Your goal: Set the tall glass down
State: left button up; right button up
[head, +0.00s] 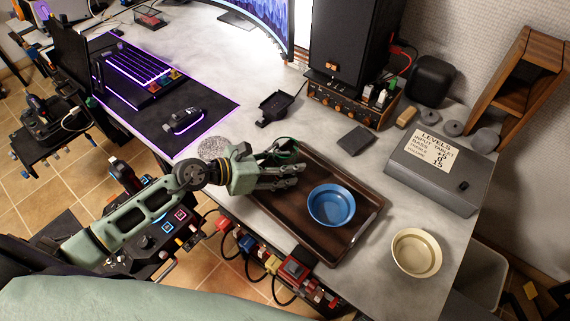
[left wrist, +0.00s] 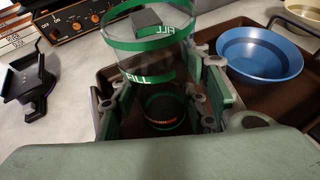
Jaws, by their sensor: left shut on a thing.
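The tall glass (left wrist: 150,62) is clear, with green bands and the word FILL. In the left wrist view it stands between the fingers of my left gripper (left wrist: 165,92), which is shut on it. In the head view my left gripper (head: 284,176) is over the left part of a brown tray (head: 322,166), and the glass (head: 283,149) is mostly hidden behind the hand. I cannot tell whether its base touches the tray. A blue bowl (head: 331,204) sits in the tray, right of the gripper; it also shows in the left wrist view (left wrist: 259,55). My right gripper is out of view.
A cream bowl (head: 416,252) stands right of the tray, near the desk edge. A grey box marked LEVELS (head: 435,172) and a dark flat block (head: 356,140) lie behind it. A black phone-like stand (head: 273,107) is behind the hand. Bare tray shows around the blue bowl.

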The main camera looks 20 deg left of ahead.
pick_arm(q)
jog(key=o, duration=1)
jog(key=shift+f, duration=0.1)
jog(key=o, duration=0.4)
